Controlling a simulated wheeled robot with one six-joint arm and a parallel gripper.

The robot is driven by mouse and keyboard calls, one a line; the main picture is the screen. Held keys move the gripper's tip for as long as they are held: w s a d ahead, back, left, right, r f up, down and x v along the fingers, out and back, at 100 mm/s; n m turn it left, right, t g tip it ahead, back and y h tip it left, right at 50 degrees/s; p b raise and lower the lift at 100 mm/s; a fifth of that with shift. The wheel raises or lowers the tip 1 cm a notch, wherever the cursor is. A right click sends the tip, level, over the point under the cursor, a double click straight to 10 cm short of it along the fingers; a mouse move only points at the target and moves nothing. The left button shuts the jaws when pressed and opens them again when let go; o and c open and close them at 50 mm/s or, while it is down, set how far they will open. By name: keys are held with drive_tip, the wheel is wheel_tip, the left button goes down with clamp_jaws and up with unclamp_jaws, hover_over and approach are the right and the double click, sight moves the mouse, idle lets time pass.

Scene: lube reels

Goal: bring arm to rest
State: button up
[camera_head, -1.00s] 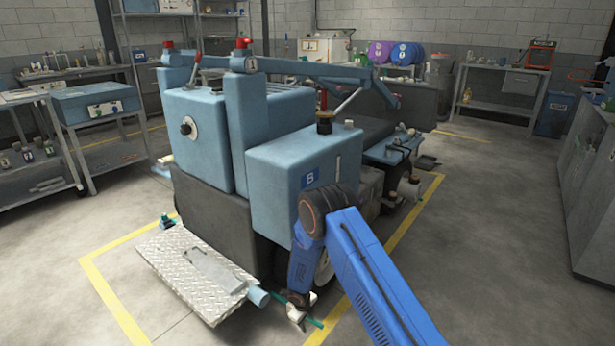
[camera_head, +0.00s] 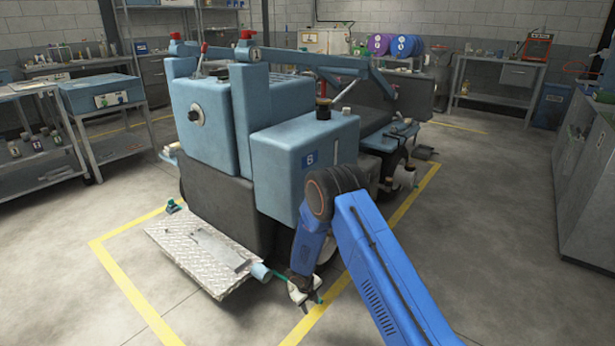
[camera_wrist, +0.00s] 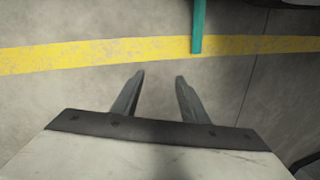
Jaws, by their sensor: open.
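My gripper (camera_head: 303,292) hangs low at the end of my blue arm, in front of the machine's near corner in the head view. In the wrist view its two dark fingers (camera_wrist: 160,80) are apart, with nothing between them. Beyond the fingertips is bare grey floor with a yellow line (camera_wrist: 80,54). A teal bar (camera_wrist: 198,25) shows past the fingers, apart from them in the picture. In the head view a teal piece (camera_head: 285,277) shows beside the gripper, partly hidden by it. I cannot tell whether they touch.
A large blue-grey machine (camera_head: 290,150) stands just ahead, with a metal tread plate (camera_head: 205,260) low at its front left. Shelves and a cart (camera_head: 105,95) stand at left. A grey cabinet (camera_head: 590,190) lines the right. Open floor (camera_head: 490,220) lies between machine and cabinet.

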drive_tip(key=d+r+m, duration=0.4)
drive_tip(key=r+m, duration=0.1)
drive_tip(key=r, duration=0.7)
drive_tip(key=d+r+m, duration=0.5)
drive_tip(key=r, duration=0.8)
drive_tip(key=s+d+r+m, duration=0.3)
drive_tip(key=r+m, duration=0.1)
drive_tip(key=r, duration=0.2)
drive_tip(key=s+d+r+m+t, duration=0.1)
drive_tip(key=s+d+r+m, duration=0.25)
drive_tip(key=r, duration=0.35)
drive_tip(key=s+d+r+m, duration=0.2)
drive_tip(key=d+r+m, duration=0.15)
drive_tip(key=r, duration=0.25)
drive_tip(key=s+d+r+m, duration=0.3)
drive_tip(key=s+r+m, duration=0.3)
drive_tip(key=s, duration=0.2)
drive_tip(key=s+d+r+m, duration=0.4)
drive_tip(key=s+r+m, duration=0.15)
drive_tip(key=s, duration=0.25)
drive_tip(key=s+d+r+m+t, duration=0.1)
drive_tip(key=s+m, duration=0.5)
drive_tip(key=s, duration=0.4)
drive_tip(key=s+r+m+y, duration=0.1)
drive_tip(key=s+r+m, duration=0.1)
drive_tip(key=s+m, duration=0.4)
drive_tip(key=s, duration=0.4)
drive_tip(key=shift+s+d+r+t, duration=0.15)
drive_tip(key=shift+s+d+t, duration=0.25)
drive_tip(key=shift+c, duration=0.2)
